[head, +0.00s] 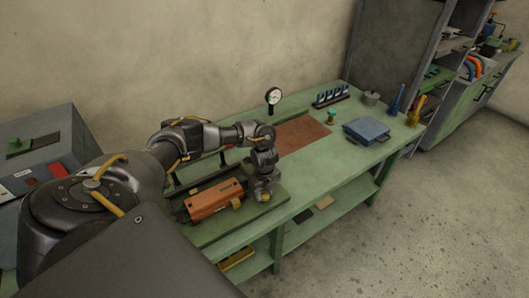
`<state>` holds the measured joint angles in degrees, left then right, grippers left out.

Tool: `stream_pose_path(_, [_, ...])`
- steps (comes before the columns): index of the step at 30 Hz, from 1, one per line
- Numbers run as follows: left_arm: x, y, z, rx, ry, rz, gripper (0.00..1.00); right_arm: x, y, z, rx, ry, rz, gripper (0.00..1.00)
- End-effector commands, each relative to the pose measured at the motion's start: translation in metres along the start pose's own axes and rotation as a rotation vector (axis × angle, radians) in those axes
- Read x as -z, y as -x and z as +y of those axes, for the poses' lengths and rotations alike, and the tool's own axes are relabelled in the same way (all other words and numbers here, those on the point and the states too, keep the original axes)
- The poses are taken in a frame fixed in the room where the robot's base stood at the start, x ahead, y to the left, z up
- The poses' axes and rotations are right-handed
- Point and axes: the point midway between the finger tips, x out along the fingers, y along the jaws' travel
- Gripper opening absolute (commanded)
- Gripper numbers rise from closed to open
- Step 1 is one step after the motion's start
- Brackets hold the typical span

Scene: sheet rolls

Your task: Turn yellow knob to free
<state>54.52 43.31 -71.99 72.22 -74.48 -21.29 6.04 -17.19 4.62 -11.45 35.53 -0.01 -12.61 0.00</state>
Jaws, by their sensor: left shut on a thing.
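The rolling machine (213,201), with an orange cover, sits on the near left part of the green workbench. A yellow knob (265,198) shows at the right end of the machine, just under my left gripper (264,190). My left arm reaches in from the left and bends down over that end. The gripper points down and is shut on the yellow knob. The fingers are small and dark here, and they hide part of the knob. A second small yellow part (236,203) shows on the machine's front. My right gripper is not in view.
The green workbench (330,165) has a brown mat (302,136), a dial gauge (273,97), a blue case (366,131) and a rack of blue-handled tools (331,97) toward the back and right. Open floor (400,225) lies to the right. A grey cabinet (45,155) stands at left.

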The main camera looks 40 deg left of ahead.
Motion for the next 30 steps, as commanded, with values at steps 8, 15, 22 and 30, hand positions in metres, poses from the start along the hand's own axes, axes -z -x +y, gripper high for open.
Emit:
stream_pose_path(8, [-0.004,0.003,-0.002,0.006,0.006,-0.007,0.43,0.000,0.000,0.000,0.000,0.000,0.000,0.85])
stream_pose_path(15, [-0.002,0.001,-0.001,0.003,0.002,-0.003,0.59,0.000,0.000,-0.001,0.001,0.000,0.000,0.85])
stream_pose_path(22, [-0.001,0.004,-0.001,0.002,0.000,-0.001,0.59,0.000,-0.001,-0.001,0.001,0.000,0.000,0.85])
stream_pose_path(30, [-0.002,0.049,-0.002,0.007,-0.003,-0.002,0.59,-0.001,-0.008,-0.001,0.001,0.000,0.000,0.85])
